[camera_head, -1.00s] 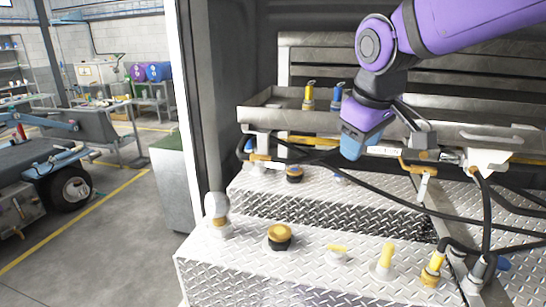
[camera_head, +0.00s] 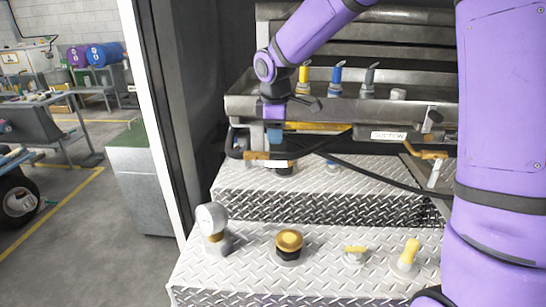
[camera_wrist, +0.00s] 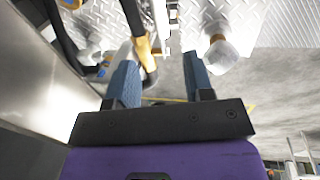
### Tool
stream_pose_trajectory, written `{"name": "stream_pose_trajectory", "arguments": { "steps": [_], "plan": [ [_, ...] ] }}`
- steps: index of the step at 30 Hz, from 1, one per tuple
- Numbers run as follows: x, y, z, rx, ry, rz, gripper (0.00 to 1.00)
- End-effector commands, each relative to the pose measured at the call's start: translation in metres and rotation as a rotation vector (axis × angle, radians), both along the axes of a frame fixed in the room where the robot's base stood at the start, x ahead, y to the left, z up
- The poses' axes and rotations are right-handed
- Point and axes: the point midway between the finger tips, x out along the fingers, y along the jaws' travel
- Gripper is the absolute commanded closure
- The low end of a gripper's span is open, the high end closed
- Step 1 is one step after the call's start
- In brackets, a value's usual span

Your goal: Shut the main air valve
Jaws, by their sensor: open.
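My gripper (camera_head: 275,131) is at the left end of the metal tray, its blue fingers pointing down. In the wrist view the two fingers (camera_wrist: 160,65) are apart, with nothing held between them. A valve with a yellow-orange handle (camera_head: 262,155) lies just below the fingers in the head view. A yellow-orange handle (camera_wrist: 143,50) shows beside the left finger in the wrist view, partly hidden; I cannot tell whether they touch. No label in view names the main air valve. Another yellow handle (camera_head: 427,154) sits farther right, by the suction label (camera_head: 388,135).
Nozzles stand in the tray (camera_head: 440,110). Black hoses cross below it. A door post (camera_head: 160,120) bounds the left.

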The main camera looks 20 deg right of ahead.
Motion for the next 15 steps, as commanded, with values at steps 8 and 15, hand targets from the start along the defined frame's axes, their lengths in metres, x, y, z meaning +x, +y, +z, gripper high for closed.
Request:
{"name": "stream_pose_trajectory", "arguments": {
  "steps": [8,15],
  "plan": [
    [0.006,-0.002,-0.035,0.001,0.005,0.001,0.53],
    [0.013,-0.005,-0.075,0.001,0.003,0.000,0.53]
  ]
}}
